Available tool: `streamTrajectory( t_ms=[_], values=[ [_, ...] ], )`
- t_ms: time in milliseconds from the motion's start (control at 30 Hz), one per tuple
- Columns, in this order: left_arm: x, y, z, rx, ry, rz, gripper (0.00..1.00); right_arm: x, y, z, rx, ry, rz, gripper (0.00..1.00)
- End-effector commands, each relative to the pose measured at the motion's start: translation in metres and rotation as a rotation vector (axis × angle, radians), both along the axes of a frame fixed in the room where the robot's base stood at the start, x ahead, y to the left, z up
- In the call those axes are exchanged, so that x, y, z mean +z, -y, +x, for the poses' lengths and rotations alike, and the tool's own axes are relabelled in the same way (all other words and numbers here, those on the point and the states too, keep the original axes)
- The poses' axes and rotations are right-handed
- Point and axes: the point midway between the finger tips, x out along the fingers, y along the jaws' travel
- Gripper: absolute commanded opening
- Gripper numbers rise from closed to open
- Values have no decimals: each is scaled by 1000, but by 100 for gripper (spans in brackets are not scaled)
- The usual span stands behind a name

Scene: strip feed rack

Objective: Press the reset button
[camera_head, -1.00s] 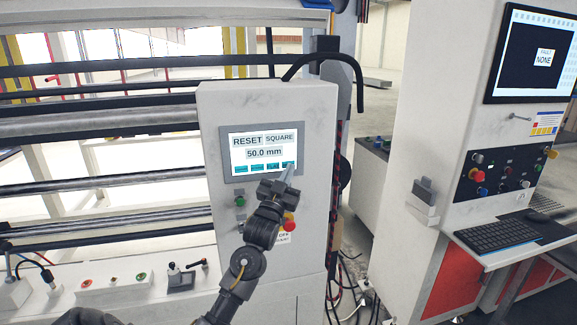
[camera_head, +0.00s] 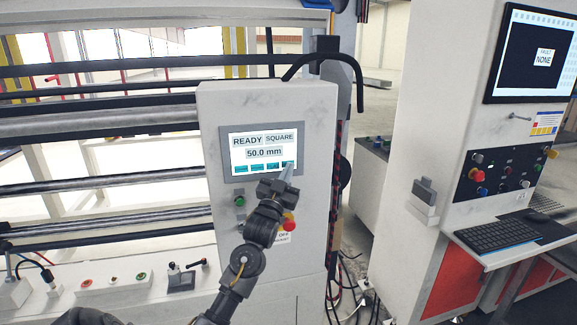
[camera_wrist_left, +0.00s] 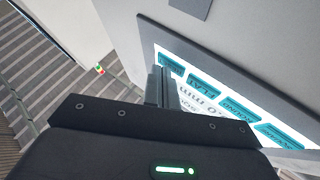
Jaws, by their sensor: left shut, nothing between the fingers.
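The touch panel (camera_head: 262,139) on the white cabinet reads READY, SQUARE and 50.0 mm, with a row of teal buttons along its lower edge. My left gripper (camera_head: 288,168) is shut and empty, its tips at the rightmost teal button, which they partly cover. In the left wrist view the closed fingers (camera_wrist_left: 161,82) lie beside the end button (camera_wrist_left: 171,66), whose small label is hard to read but looks like RESET. I cannot tell whether the tips touch the screen. The neighbouring button (camera_wrist_left: 204,84) reads FLAT. My right gripper is not in view.
A green button (camera_head: 239,201) and a red knob (camera_head: 289,222) sit below the panel, close to my left wrist. Long rollers (camera_head: 100,188) run to the left. A second cabinet on the right carries a monitor (camera_head: 530,55) reading FAULT NONE and a keyboard (camera_head: 497,236).

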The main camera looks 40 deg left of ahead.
Motion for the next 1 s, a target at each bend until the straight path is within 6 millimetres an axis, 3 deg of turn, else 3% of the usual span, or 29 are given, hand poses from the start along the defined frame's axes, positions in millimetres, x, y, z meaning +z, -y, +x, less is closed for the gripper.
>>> streamTrajectory(
  t_ms=[1000],
  values=[
    [1, 21, -14, -2, 0, -1, 0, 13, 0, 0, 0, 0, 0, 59]
  ],
)
